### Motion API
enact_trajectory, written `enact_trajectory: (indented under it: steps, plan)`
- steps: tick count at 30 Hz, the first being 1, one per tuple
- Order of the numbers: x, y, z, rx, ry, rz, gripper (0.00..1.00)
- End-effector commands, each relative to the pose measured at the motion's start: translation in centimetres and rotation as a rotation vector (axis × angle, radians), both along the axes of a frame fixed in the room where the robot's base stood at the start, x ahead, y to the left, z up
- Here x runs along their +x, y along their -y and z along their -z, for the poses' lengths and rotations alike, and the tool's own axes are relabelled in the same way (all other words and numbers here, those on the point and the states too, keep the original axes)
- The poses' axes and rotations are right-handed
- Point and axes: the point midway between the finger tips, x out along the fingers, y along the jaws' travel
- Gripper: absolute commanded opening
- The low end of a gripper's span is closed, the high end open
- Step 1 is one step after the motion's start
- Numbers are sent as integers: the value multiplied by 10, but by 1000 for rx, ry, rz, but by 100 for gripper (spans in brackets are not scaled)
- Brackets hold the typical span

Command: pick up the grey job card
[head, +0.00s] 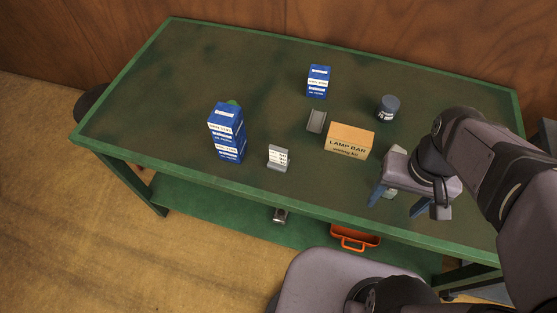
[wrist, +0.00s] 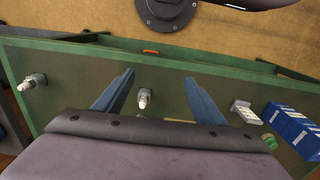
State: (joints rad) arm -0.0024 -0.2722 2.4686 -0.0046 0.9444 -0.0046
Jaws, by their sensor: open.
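A light grey card with dark lines of print (head: 278,155), which looks like the grey job card, stands in a small grey holder near the table's front edge. In the wrist view a pale printed block (wrist: 244,110), likely the same card, is right of my fingers. My gripper (head: 397,203) is open over the table's front right, well right of the card and apart from it. Its two blue fingers (wrist: 159,75) also show in the wrist view, with a small pale-tipped fitting (wrist: 145,98) visible between them.
A tall blue carton (head: 227,135) stands left of the card. A LAMP BAR box (head: 348,142) stands between card and gripper. A grey holder (head: 316,121), a blue carton (head: 318,82) and a dark jar (head: 388,109) are behind. The table's left (head: 150,100) is clear.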

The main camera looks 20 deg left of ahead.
Motion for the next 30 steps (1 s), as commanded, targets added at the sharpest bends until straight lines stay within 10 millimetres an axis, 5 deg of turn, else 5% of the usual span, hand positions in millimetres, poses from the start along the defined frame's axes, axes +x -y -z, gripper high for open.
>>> enact_trajectory:
  steps: [11,19,23,30]
  plan:
    - [-5,0,47,-286,-154,-654,64]
    - [36,-18,63,-713,-266,-1343,64]
    - [63,-52,59,-974,-289,-1639,64]
    - [88,-155,38,-1514,-248,-2030,64]
